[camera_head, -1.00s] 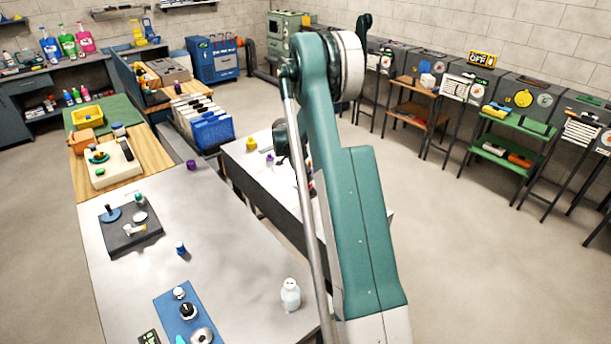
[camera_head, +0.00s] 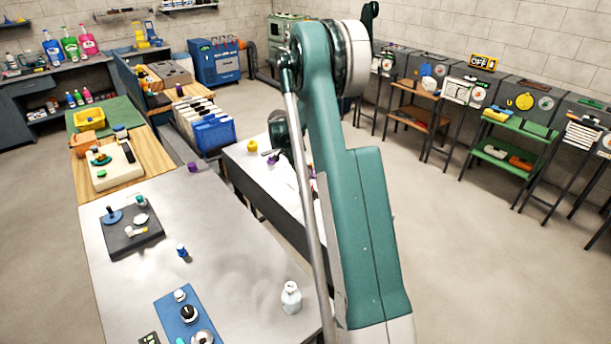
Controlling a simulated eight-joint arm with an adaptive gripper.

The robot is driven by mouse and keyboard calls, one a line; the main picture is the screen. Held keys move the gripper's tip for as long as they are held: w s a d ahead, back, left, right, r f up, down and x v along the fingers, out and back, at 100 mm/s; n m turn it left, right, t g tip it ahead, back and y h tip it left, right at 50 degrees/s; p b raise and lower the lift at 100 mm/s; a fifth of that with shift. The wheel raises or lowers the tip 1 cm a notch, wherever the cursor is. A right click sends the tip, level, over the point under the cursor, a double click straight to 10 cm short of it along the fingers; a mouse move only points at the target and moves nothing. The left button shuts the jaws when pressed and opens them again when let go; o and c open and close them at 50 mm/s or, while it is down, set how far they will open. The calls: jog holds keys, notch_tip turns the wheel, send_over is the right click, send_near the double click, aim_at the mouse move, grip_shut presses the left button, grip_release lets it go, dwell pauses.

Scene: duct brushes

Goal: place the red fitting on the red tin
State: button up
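I cannot make out the red fitting or the red tin. My large green arm covers much of the white table (camera_head: 242,165), where small coloured items stand. A yellow item (camera_head: 252,146) and a purple item (camera_head: 273,160) show left of the arm there. Small dark parts at the low end of my arm (camera_head: 272,153) show just above the purple item. They are too small to tell how the fingers stand or whether they hold anything.
The near grey table (camera_head: 235,255) carries a white bottle (camera_head: 291,297), a small blue item (camera_head: 182,251), a dark board (camera_head: 130,232) and a blue mat (camera_head: 168,312). A blue file bin (camera_head: 214,134) stands behind the white table. Open floor lies right of my arm.

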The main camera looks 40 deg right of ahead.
jog(key=v, duration=0.6)
jog(key=shift+r, duration=0.4)
jog(key=shift+a, duration=0.15)
jog(key=shift+a, duration=0.1)
jog(key=s+a+r+n+t+y, duration=0.1)
jog(key=s+a+r+n, duration=0.2)
jog(key=s+a+r, duration=0.45)
jog(key=s+a+r+n+t, duration=0.25)
jog(key=a+r, duration=0.25)
jog(key=a, duration=0.5)
jog(key=s+a+r+n+y, duration=0.1)
jog(key=s+a+r+n, duration=0.2)
jog(key=s+a+r, duration=0.4)
jog(key=s+a+f+n+t+y, duration=0.1)
jog(key=s+a+n, duration=0.3)
jog(key=s+a, duration=0.6)
jog(key=s+a+f+n+t+y, duration=0.1)
jog(key=s+a+n, duration=0.4)
jog(key=s+a, duration=0.5)
jog(key=s+t, duration=0.1)
jog(key=s, duration=0.4)
jog(key=shift+a+f+t+y, duration=0.3)
jog(key=shift+a+t, duration=0.05)
